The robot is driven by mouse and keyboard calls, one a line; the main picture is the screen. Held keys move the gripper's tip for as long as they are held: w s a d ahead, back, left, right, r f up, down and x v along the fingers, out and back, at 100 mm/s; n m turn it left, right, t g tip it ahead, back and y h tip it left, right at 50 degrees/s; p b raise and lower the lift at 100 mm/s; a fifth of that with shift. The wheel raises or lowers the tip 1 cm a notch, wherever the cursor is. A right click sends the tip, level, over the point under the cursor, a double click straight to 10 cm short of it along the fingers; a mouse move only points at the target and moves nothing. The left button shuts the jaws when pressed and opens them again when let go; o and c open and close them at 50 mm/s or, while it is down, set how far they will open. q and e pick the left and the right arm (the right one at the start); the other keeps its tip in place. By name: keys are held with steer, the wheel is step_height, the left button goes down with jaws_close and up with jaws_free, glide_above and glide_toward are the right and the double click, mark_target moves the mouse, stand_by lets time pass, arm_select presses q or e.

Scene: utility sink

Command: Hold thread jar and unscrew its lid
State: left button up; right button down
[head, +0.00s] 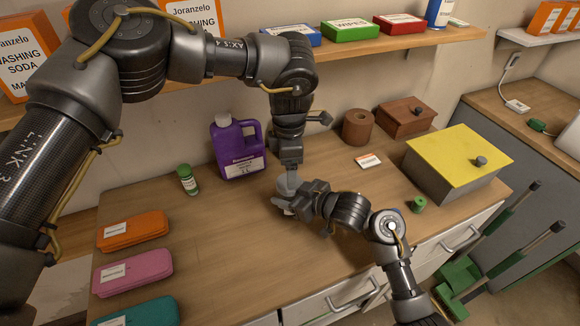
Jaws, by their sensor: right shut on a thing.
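The thread jar (288,211) appears to be the small pale thing at the middle of the counter, mostly hidden by my two grippers. My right gripper (284,201) reaches in from the right, low over the counter, and is shut on the jar from the side. My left gripper (288,184) points straight down from above, right over the jar's top. Its fingers are small and overlap the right gripper, so I cannot tell whether they are open or shut. The lid cannot be made out clearly.
Orange (133,230), pink (132,272) and teal (145,313) cases lie at left. A yellow-lidded box (455,160), green spool (418,204) and brown roll (358,127) are right. A shelf (400,42) overhangs behind.

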mark_target(289, 196)
arm_select(q)
steer(key=shift+w+a+r+t, duration=0.15)
steer(key=shift+w+r, duration=0.15)
steer(key=shift+r, duration=0.25)
steer(key=shift+w+a+r+t, duration=0.15)
steer(key=shift+w+r, duration=0.1)
steer(key=shift+r, duration=0.25)
steer(key=shift+r+m, duration=0.35)
steer(key=shift+m, duration=0.75)
steer(key=m, duration=0.4)
steer(key=shift+s+d+r, duration=0.1)
steer(key=shift+s+r, duration=0.1)
steer(key=shift+r, duration=0.1)
steer(key=m, duration=0.2)
steer(key=s+m, duration=0.1)
steer(key=m, duration=0.1)
steer(key=shift+d+f+g, duration=0.2)
steer(key=shift+d+g, duration=0.05)
steer(key=shift+g, duration=0.15)
steer(key=shift+w+f, duration=0.1)
steer(key=shift+f, duration=3.9)
